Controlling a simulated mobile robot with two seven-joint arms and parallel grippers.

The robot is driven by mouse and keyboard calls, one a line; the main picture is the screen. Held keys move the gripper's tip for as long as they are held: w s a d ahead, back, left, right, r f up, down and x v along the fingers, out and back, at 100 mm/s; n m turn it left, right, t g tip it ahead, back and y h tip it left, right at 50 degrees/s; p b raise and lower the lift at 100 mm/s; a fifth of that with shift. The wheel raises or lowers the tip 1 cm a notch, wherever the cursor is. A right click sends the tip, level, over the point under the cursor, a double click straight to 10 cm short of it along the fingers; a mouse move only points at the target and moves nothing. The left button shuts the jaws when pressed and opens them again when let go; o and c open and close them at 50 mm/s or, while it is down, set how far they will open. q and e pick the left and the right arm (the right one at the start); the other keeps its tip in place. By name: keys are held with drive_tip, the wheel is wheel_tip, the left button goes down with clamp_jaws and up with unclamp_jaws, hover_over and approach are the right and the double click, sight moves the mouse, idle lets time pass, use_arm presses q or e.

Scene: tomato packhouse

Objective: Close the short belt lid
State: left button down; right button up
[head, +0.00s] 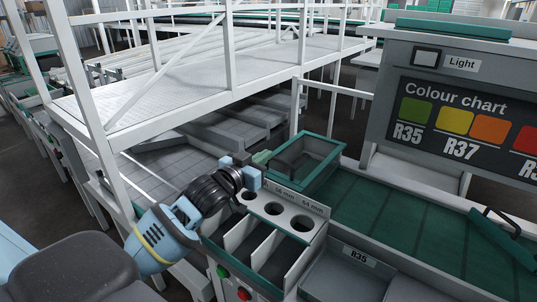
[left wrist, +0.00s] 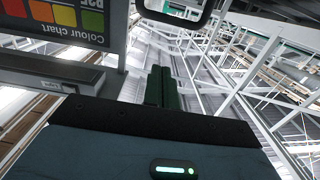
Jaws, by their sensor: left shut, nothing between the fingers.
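My left gripper (head: 262,157) reaches in from the lower left, just left of a teal-rimmed, grey-sided frame (head: 324,175) at the belt's near left end. I cannot tell if it touches the frame. In the left wrist view its dark green fingers (left wrist: 162,88) are together and empty. A green plate with a black handle (head: 503,238) lies tilted across the right part of the green belt (head: 405,222). Which of these is the short belt lid is not clear; neither is plain in the left wrist view. My right gripper is not in view.
A grey sizing board with round holes (head: 315,210) stands over narrow bins in front of the gripper. A colour chart panel (head: 455,120) rises behind the belt. White railings (head: 230,45) and a raised platform fill the back left. Buttons (head: 243,293) sit low in front.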

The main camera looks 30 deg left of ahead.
use_arm(q)
drive_tip(key=s, duration=0.6)
drive_tip(key=shift+a+r, duration=0.2)
drive_tip(key=shift+a, duration=0.05)
drive_tip(key=shift+s, duration=0.1)
drive_tip(key=shift+s+f, duration=0.1)
